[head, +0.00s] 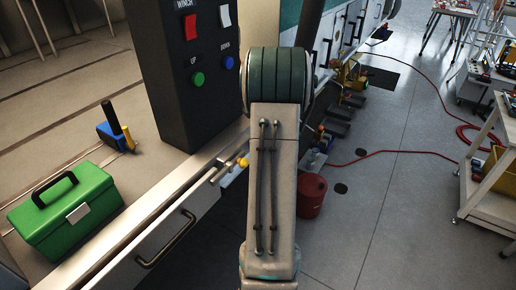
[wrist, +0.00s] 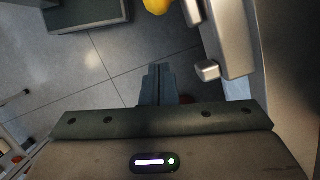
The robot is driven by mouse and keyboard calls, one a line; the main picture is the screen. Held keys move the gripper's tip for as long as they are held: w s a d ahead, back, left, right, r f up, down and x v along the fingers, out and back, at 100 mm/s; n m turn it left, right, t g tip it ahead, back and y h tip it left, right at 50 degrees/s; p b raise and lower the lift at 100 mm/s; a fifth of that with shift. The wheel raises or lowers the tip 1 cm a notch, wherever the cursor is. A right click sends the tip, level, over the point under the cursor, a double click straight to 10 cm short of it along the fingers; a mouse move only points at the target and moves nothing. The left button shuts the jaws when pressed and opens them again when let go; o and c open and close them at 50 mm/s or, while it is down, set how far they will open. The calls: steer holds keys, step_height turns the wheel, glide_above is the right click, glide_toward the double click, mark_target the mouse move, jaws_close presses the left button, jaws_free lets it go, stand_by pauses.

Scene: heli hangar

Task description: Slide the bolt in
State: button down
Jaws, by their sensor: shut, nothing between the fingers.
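The bolt (head: 220,174) is a short metal bar on the edge of the white cabinet, left of my arm. A yellow knob (head: 243,163) shows at its right end, close to my arm link. In the wrist view a yellow knob (wrist: 156,6) is cut off by the top edge. A small metal block (wrist: 207,71) lies to the right of the fingers. In the head view my arm hides the gripper.
A drawer front with a dark handle (head: 167,240) is below the cabinet's top edge. A black winch box (head: 186,75), a green toolbox (head: 66,212) and a blue item (head: 112,137) stand on the left.

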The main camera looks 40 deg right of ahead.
steer(key=v, duration=0.8)
steer(key=shift+a+r, duration=0.2)
steer(key=shift+r, duration=0.2)
steer(key=shift+a, duration=0.1)
steer(key=s+a+r+n+h, duration=0.15)
steer(key=a+n, duration=0.35)
steer(key=a, duration=0.6)
steer(key=a+r+n+h, duration=0.1)
steer(key=a+r+n, duration=0.25)
steer(key=a, duration=0.85)
steer(key=s+a+f+n+t, duration=0.1)
steer(key=s+a+f+n, duration=0.1)
steer(key=s+a+n, duration=0.3)
steer(key=s+a+f+n+t, duration=0.1)
steer(key=s+a+f+n, duration=0.2)
steer(key=s+a, duration=0.3)
steer(key=a+n, duration=0.1)
steer(key=a, duration=0.1)
steer(key=shift+s+a+n+t, duration=0.25)
steer(key=shift+a+n+t, duration=0.1)
steer(key=shift+a+t, duration=0.05)
steer(key=shift+h, duration=0.25)
